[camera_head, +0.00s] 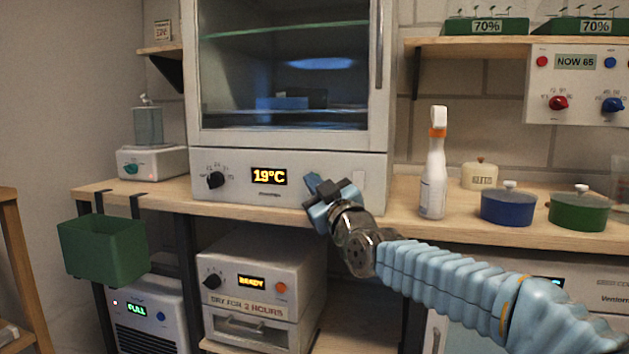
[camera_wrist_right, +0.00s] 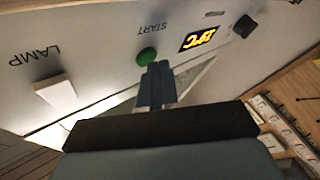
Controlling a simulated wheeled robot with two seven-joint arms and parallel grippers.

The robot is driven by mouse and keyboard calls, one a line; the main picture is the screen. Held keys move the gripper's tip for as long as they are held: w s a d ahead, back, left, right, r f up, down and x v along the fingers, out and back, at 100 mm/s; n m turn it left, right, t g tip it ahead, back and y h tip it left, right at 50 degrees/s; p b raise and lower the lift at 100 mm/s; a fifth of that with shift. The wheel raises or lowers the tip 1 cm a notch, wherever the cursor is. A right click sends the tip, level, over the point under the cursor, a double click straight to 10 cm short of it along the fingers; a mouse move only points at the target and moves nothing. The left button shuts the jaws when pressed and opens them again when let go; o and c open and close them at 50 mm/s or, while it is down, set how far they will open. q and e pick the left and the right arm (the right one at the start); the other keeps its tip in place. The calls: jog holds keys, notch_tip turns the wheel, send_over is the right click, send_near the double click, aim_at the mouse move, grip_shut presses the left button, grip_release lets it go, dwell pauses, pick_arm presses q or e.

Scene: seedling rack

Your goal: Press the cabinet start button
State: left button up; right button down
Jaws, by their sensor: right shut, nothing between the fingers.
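The white cabinet (camera_head: 230,160) stands on the wooden bench, with a lower panel that carries a knob (camera_head: 215,180) and a display (camera_head: 269,176) reading 19°C. In the right wrist view the panel appears upside down, with the green start button (camera_wrist_right: 147,55) beside the word START. My right gripper (camera_head: 314,181) is shut and empty, its fingertips in front of the panel, right of the display. In the wrist view its fingertips (camera_wrist_right: 156,70) are right at the button's edge; I cannot tell whether they touch it. In the head view the gripper hides the button. My left gripper is not in view.
A white lamp switch (camera_wrist_right: 55,92) sits beside the button on the panel. A spray bottle (camera_head: 433,170), a blue pot (camera_head: 508,206) and a green pot (camera_head: 578,211) stand on the bench to the right. A green bin (camera_head: 100,250) hangs at the front left.

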jog(key=shift+w+d, duration=0.1)
jog(key=shift+w, duration=0.15)
jog(key=shift+s, duration=0.1)
dwell(0.4)
jog(key=shift+s+a+b, duration=0.2)
jog(key=shift+s+b, duration=0.3)
jog(key=shift+s, duration=0.15)
jog(key=s, duration=0.1)
jog(key=s+a, duration=0.1)
jog(key=s, duration=0.2)
jog(key=shift+s+a+b, duration=0.3)
jog(key=shift+s+b, duration=0.1)
dwell(0.4)
